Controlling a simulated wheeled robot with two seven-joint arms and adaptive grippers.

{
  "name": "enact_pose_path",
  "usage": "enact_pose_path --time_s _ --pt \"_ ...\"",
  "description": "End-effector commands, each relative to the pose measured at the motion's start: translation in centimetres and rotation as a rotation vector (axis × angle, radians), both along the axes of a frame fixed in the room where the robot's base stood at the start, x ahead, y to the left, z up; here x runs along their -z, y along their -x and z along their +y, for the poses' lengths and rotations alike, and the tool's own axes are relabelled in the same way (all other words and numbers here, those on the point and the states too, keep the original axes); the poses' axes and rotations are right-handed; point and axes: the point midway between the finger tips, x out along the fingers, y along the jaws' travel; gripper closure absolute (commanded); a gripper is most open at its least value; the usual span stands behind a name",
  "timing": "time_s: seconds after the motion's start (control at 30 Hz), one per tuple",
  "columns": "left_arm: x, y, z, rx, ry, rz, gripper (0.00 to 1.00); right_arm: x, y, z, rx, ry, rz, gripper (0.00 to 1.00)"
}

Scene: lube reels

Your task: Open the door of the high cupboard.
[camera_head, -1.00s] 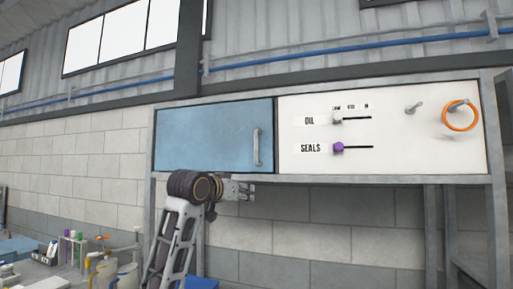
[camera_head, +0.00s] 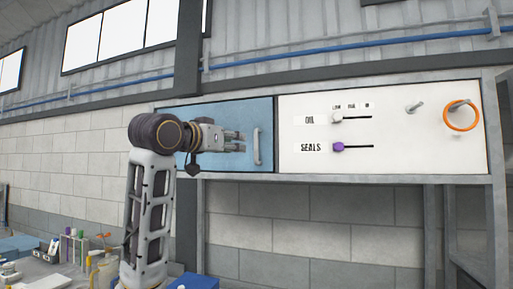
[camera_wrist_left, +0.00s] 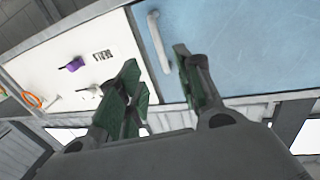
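The high cupboard has a blue door (camera_head: 225,111), shut, with a pale vertical bar handle (camera_head: 257,147) near its right edge. My left gripper (camera_head: 240,141) is in front of the door, just left of the handle, with its fingers pointing right. In the left wrist view the green-padded fingers (camera_wrist_left: 160,80) are apart and empty. The handle also shows there (camera_wrist_left: 159,42), beyond the fingertips and in the gap between them as seen, with the blue door (camera_wrist_left: 240,45) to its right. I see no contact with the handle. My right gripper is not in view.
Right of the door is a white panel (camera_head: 440,150) with OIL and SEALS sliders, pegs and an orange ring (camera_head: 461,115). A grey frame (camera_head: 340,179) surrounds both. Bottles and tools crowd a bench (camera_head: 62,271) at lower left. Space below the cupboard is open.

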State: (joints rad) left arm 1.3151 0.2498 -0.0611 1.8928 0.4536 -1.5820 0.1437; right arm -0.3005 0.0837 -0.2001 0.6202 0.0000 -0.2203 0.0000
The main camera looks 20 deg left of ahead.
Motion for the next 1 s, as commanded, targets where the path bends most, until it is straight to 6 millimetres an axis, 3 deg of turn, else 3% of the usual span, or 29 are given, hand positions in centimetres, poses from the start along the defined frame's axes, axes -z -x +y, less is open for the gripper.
enact_pose_path --time_s 0.37,1.0 --pt "-0.1 -2.5 -0.7 0.002 0.001 0.002 0.65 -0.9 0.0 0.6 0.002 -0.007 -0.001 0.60" --pt "-0.2 -10.5 -2.5 0.001 0.000 0.002 0.65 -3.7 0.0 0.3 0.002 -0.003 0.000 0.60"
